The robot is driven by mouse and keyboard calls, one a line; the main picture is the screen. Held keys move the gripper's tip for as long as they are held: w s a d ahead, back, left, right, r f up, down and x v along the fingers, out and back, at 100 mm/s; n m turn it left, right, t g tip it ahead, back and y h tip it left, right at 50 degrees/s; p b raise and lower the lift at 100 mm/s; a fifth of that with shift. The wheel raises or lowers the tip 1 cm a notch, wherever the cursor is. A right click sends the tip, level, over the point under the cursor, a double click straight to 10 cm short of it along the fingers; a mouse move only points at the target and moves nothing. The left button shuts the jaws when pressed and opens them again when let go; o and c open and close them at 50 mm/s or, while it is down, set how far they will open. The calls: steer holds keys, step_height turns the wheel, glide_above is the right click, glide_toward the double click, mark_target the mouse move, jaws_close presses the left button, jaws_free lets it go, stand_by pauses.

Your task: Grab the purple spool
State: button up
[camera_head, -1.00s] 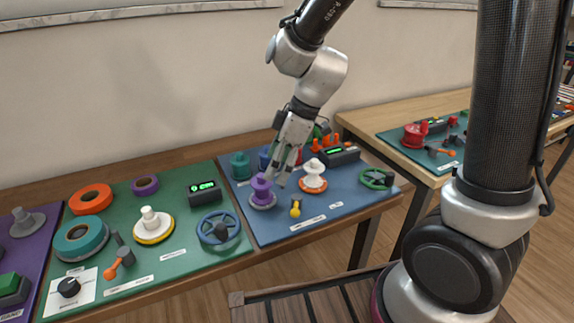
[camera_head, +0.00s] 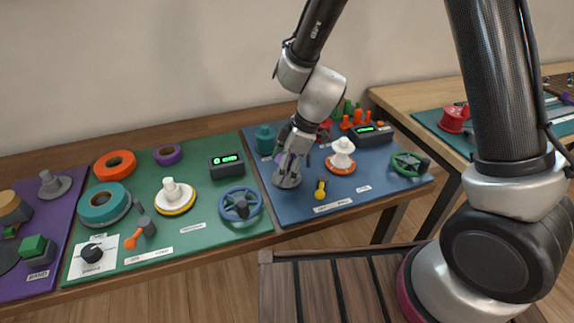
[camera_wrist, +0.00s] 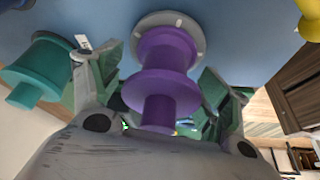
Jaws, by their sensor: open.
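The purple spool (camera_wrist: 168,60) stands on a round grey base (camera_wrist: 190,24) on the blue mat. In the wrist view it lies between the two fingers of my gripper (camera_head: 287,168), which are spread open on either side of it. A gap shows between the spool and each finger, though contact is hard to judge. In the head view my gripper is over the spool and hides most of it; a little purple and the grey base show.
A teal spool (camera_wrist: 38,68) stands close beside my gripper, left in the wrist view. A white spool on an orange base (camera_head: 341,156) and a yellow-knobbed part (camera_head: 320,190) are nearby. A green valve wheel (camera_head: 408,164) sits further right.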

steer(key=c, duration=1.1)
steer(key=shift+r, duration=0.1)
